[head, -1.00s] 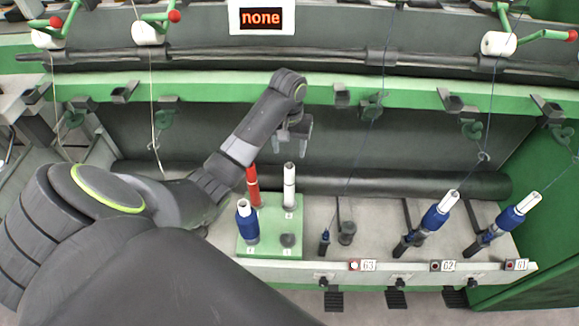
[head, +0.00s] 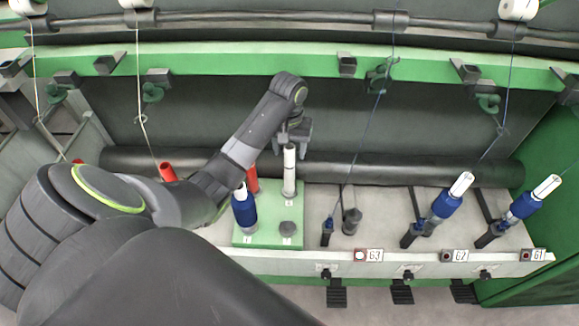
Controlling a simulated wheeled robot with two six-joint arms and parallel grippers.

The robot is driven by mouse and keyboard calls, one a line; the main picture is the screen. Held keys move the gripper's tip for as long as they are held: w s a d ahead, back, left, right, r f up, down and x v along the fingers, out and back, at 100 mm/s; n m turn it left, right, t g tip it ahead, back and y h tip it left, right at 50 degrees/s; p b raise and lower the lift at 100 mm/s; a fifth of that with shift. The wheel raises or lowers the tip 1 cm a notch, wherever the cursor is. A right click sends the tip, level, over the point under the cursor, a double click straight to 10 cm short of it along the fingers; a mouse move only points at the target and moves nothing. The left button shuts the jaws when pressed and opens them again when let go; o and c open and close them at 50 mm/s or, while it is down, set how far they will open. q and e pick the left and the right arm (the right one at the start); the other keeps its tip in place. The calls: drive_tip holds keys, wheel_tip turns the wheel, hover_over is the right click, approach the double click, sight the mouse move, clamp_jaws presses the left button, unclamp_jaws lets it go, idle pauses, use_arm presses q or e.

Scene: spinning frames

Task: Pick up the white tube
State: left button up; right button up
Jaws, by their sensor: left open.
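The white tube (head: 289,172) stands upright on the green peg board (head: 272,240), at its back right. My left gripper (head: 297,141) is open at the top of the tube. Its fingers overlap the tube's top in the picture. I cannot tell whether they are around the tube or just behind it, or whether they touch it. My right gripper is not in view.
On the board, a red tube (head: 252,182) stands left of the white one, partly behind my arm. A blue-wound tube (head: 244,212) and an empty dark peg (head: 287,228) are in front. Blue bobbins (head: 446,206) tilt on spindles at right. A thread (head: 372,120) hangs nearby.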

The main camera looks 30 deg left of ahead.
use_arm(q)
drive_tip(key=shift+f, duration=0.95)
clamp_jaws()
drive_tip(key=shift+r, duration=0.1)
